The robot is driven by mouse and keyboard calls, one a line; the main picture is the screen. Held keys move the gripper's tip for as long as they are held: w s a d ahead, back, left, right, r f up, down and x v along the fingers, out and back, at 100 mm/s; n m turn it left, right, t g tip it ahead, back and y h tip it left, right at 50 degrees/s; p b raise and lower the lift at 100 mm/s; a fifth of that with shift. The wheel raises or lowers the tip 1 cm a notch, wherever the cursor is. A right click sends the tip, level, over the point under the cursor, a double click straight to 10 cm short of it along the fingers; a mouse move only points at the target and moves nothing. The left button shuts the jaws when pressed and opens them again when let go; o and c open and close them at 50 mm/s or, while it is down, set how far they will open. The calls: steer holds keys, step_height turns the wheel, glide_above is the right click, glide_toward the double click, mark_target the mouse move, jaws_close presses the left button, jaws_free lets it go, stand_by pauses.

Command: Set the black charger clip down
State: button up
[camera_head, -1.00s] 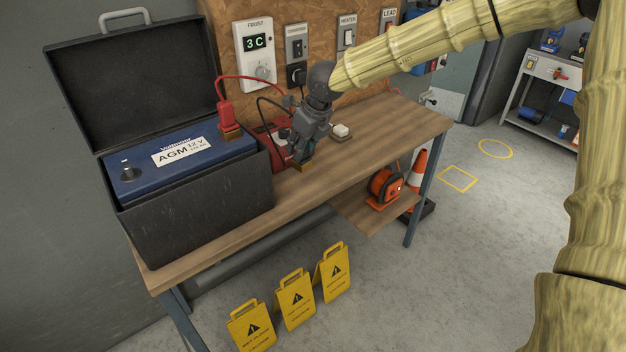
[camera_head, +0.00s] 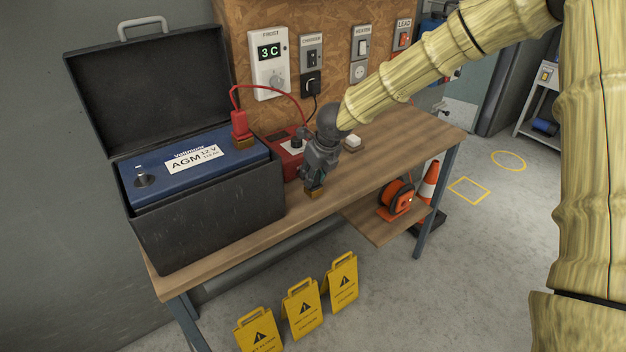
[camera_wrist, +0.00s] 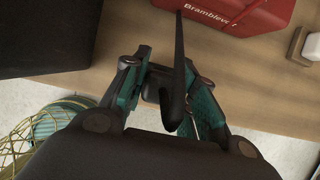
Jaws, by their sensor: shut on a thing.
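My gripper (camera_head: 316,180) is shut on the black charger clip (camera_wrist: 176,92), between its teal-lined fingers in the wrist view. The clip's copper-coloured tip (camera_head: 314,194) points down near the bench's front edge in the head view; I cannot tell whether it touches the wood. A black cable (camera_wrist: 179,45) runs up from the clip. The red charger (camera_head: 285,160) stands on the bench (camera_head: 400,150) behind my gripper, partly hidden by it. A red clip (camera_head: 239,125) sits on the blue battery (camera_head: 215,178), left of my gripper.
The open black battery box (camera_head: 215,215) fills the bench's left end. A small white block (camera_head: 352,143) lies right of the charger. The bench's right part is clear. An orange reel (camera_head: 397,198) is on the lower shelf. Yellow signs (camera_head: 301,309) stand in front.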

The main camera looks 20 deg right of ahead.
steer(key=shift+f, duration=1)
steer(key=shift+f, duration=0.1)
steer(key=o, duration=1.1)
